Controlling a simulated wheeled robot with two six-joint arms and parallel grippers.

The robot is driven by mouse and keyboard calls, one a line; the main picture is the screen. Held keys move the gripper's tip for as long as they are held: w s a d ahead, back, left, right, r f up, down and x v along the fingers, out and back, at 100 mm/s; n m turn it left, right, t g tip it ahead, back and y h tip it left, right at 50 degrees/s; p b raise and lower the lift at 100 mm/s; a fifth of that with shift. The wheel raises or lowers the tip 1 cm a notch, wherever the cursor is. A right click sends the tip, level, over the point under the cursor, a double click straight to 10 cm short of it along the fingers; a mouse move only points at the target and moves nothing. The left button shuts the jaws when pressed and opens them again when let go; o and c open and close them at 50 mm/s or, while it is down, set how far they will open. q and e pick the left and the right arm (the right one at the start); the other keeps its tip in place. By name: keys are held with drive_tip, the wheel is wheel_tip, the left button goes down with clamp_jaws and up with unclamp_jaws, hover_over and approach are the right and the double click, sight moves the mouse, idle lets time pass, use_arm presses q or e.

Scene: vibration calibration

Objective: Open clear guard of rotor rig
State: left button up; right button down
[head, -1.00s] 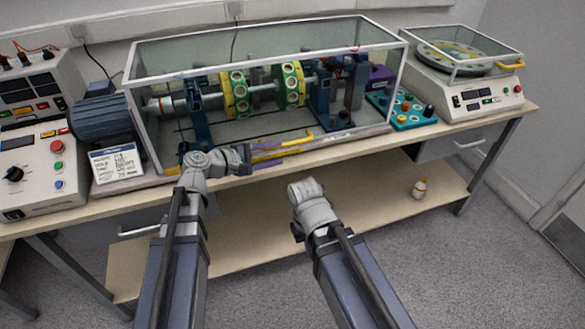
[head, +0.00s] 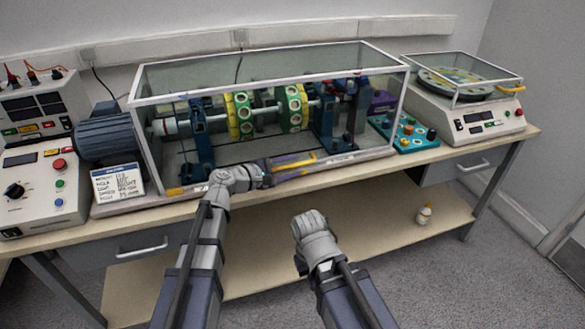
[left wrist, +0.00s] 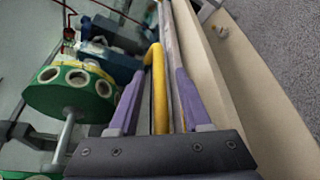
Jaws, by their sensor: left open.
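The clear guard (head: 262,62) is a glass box with a white frame. It stands closed over the rotor rig, which has green and yellow discs (head: 268,110) on a shaft. A yellow handle (head: 303,160) runs along the guard's lower front edge. My left gripper (head: 292,163) is at this handle, its purple fingers open. In the left wrist view the yellow handle (left wrist: 157,82) lies between the two purple fingers (left wrist: 155,92), with a gap seen on either side. My right arm's grey wrist (head: 312,232) is in front of the bench; its gripper is hidden.
A blue motor (head: 105,132) and control box (head: 38,175) stand at the left. A teal control box (head: 405,132) and a balance unit with its own clear cover (head: 470,85) stand at the right. A small bottle (head: 424,214) is on the lower shelf.

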use_arm(q)
drive_tip(key=shift+w+d, duration=0.1)
drive_tip(key=shift+d, duration=0.05)
clamp_jaws()
idle(0.4)
idle(1.0)
